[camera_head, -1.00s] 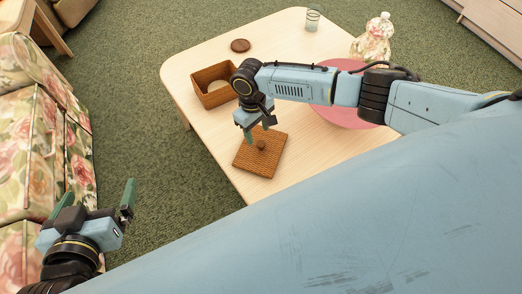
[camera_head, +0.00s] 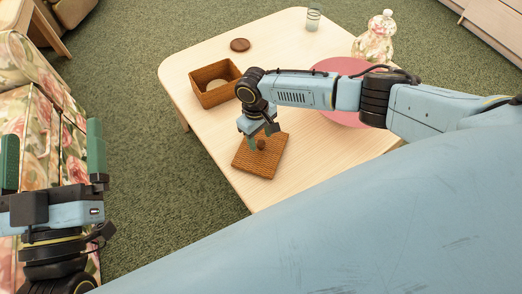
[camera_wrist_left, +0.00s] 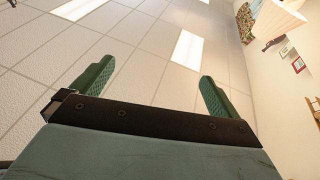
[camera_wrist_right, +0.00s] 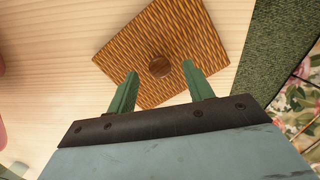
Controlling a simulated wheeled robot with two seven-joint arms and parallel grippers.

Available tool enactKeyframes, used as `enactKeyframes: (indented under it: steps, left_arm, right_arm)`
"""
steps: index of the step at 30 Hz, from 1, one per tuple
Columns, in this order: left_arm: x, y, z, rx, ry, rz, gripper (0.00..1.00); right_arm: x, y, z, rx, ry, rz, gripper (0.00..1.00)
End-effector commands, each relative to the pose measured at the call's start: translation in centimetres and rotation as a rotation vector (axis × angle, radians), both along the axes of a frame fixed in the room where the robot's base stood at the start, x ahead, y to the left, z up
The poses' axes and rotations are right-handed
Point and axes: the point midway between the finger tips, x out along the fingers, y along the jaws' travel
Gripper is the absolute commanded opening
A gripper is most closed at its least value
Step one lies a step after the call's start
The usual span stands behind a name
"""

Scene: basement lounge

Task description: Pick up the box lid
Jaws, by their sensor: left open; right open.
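The box lid (camera_head: 257,165) is a flat square of brown woven wicker with a small round brown knob (camera_head: 261,144). It lies flat on the table near its front edge. My right gripper (camera_head: 261,141) is open just above the lid. In the right wrist view the lid (camera_wrist_right: 188,40) fills the upper middle, and the knob (camera_wrist_right: 159,67) shows between and just beyond the fingertips of the right gripper (camera_wrist_right: 160,70). I cannot tell whether they touch it. My left gripper (camera_head: 53,135) is open, empty and pointing up, away from the table; the left wrist view shows mostly ceiling.
An open wicker box (camera_head: 218,95) stands on the pale wooden table (camera_head: 185,62) behind the lid. A dark round disc (camera_head: 240,45), a glass (camera_head: 313,18), a floral bottle-shaped vase (camera_head: 374,40) and a pink round piece (camera_head: 350,66) are also there. A floral sofa (camera_head: 30,90) stands at left.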

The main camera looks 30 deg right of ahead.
Motion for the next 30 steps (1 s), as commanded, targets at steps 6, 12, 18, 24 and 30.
enactKeyframes:
  steps: [6,12,18,24,30]
  left_arm:
    - [-1.0,0.0,1.8,-0.053,-0.17,-0.004,1.0]
    - [-1.4,0.1,2.6,-0.07,-0.224,-0.005,1.0]
    - [-1.4,0.1,2.6,-0.069,-0.223,-0.005,1.0]
    - [-1.4,0.1,2.6,-0.069,-0.222,-0.005,1.0]
    - [-1.4,0.1,2.5,-0.069,-0.222,-0.005,1.0]
  right_arm:
    - [-0.2,-0.1,-1.9,0.0,0.0,-0.001,0.52]
    - [-0.2,-0.1,-2.2,-0.001,0.0,-0.001,0.52]
    - [-0.2,-0.1,-2.2,0.0,0.0,-0.001,0.5]
    - [-0.2,-0.1,-2.2,0.0,0.0,-0.001,0.24]
    - [-0.2,-0.1,-2.2,0.0,0.0,-0.001,0.0]
